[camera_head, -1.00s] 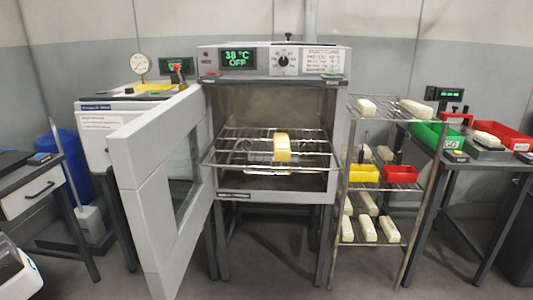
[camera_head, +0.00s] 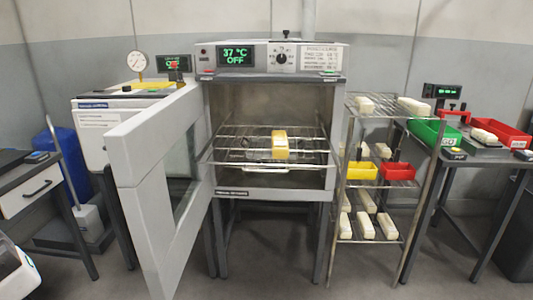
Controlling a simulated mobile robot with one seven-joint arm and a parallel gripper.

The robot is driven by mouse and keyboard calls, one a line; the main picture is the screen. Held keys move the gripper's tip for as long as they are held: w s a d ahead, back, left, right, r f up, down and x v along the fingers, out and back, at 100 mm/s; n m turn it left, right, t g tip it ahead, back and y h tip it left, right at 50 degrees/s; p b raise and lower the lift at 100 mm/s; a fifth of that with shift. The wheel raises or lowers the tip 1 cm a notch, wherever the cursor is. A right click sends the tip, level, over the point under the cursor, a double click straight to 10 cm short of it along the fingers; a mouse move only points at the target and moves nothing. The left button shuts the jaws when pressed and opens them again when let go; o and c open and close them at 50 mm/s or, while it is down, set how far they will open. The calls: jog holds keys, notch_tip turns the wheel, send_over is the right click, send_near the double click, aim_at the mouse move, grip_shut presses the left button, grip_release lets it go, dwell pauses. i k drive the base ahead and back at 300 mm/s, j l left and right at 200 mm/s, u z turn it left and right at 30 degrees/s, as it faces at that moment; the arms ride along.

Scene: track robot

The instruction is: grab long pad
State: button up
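A yellowish long pad (camera_head: 280,145) lies lengthwise on the pulled-out wire rack (camera_head: 230,157) of an oven (camera_head: 270,95). Its near end faces me. Pale long blocks that look like pads also lie on the wire shelf to the right, such as one on top (camera_head: 414,105) and several on the lower shelf (camera_head: 388,226). I cannot tell from the picture which one the task names. My gripper is not in view.
The oven door (camera_head: 140,190) stands wide open to the left. The display (camera_head: 236,57) reads 37 °C OFF. The wire shelf (camera_head: 347,140) stands close on the right with yellow (camera_head: 361,170) and red bins (camera_head: 398,171). Green (camera_head: 432,132) and red trays (camera_head: 503,134) sit on the right table.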

aim_at(280, 148)
jog(key=u, duration=0.55)
jog(key=i+l+u, duration=0.1)
jog(key=l+u, duration=0.2)
jog(key=u, duration=0.2)
jog(key=l+u, duration=0.3)
jog(key=u, duration=0.2)
jog(key=l+u, duration=0.45)
jog(key=l, duration=0.6)
jog(key=l+u, duration=0.1)
jog(key=l, duration=0.4)
jog(key=k+l+u, duration=0.1)
jog(key=l, duration=0.4)
jog(key=k, duration=0.05)
